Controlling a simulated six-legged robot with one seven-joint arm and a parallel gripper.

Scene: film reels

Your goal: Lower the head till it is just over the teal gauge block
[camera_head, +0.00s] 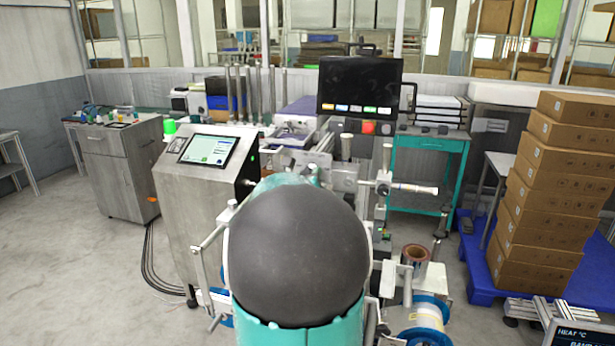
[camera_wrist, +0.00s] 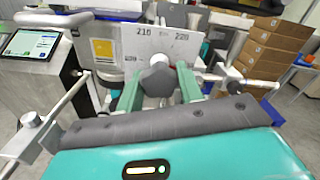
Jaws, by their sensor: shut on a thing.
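My gripper (camera_wrist: 157,78) shows in the wrist view, with one green finger on each side of a dark grey lobed knob (camera_wrist: 154,83). It is shut on this knob. Just behind the knob stands a pale plate (camera_wrist: 163,42) marked 210 and 220. In the head view my own arm hides the gripper and knob. I cannot make out the teal gauge block in either view, nor the gap under the head.
A grey cabinet with a touchscreen (camera_head: 205,150) stands left of my arm. A dark monitor (camera_head: 360,85) rises behind the machine. A metal roller (camera_head: 415,189) and film reel (camera_head: 415,254) are at right. Stacked cartons (camera_head: 550,180) stand farther right. Floor is clear at left.

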